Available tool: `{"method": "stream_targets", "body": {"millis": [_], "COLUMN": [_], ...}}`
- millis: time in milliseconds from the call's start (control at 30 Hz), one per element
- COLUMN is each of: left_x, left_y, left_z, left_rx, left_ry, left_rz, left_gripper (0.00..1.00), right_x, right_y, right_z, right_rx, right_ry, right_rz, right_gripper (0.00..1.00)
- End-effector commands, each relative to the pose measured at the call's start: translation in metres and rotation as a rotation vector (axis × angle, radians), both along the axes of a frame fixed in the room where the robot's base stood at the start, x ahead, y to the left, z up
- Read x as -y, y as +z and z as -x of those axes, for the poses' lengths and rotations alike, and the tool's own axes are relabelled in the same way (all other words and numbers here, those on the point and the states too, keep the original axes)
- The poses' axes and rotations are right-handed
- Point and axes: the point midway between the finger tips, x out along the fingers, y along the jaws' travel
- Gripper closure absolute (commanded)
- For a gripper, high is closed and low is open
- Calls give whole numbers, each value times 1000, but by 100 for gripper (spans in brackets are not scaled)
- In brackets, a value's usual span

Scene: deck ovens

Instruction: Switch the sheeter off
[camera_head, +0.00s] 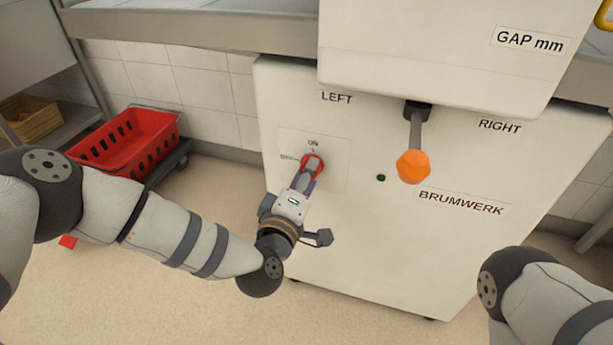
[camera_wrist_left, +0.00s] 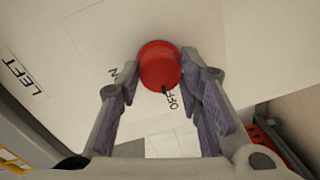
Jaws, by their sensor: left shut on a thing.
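The sheeter (camera_head: 375,240) is a white cabinet with a small plate on its front. On the plate is a red round knob (camera_head: 312,161), with ON lettered above it. My left gripper (camera_head: 304,172) reaches it from below and is shut on it. In the left wrist view the knob (camera_wrist_left: 160,66) sits between the two fingers (camera_wrist_left: 163,84). A small dark mark on its near edge lies beside the OFF lettering; ON is on its left. My right gripper is out of view; only part of that arm shows at lower right.
An orange-tipped lever (camera_head: 413,166) hangs from the sheeter's upper housing, right of the knob. A small dark green button (camera_head: 381,178) sits between them. A red crate (camera_head: 128,145) on a dolly stands at left by the tiled wall. The floor in front is mostly clear.

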Motion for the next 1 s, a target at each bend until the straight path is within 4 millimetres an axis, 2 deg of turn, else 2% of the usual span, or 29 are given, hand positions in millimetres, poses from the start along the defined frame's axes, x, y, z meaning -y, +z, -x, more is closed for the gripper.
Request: {"method": "stream_targets", "body": {"millis": [400,933,967,1000], "left_x": [1,1,1,1], "left_y": [-1,-1,-1,-1], "left_z": [1,1,1,1], "left_rx": [-52,-56,-56,-56], "left_ry": [-3,-4,-4,-3], "left_rz": [146,162,162,162], "left_gripper": [95,95,60,51], "right_x": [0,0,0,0], "right_y": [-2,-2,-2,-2], "right_z": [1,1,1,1], "right_rx": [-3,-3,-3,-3], "right_ry": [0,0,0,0], "right_rz": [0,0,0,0], "right_gripper": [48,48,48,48]}}
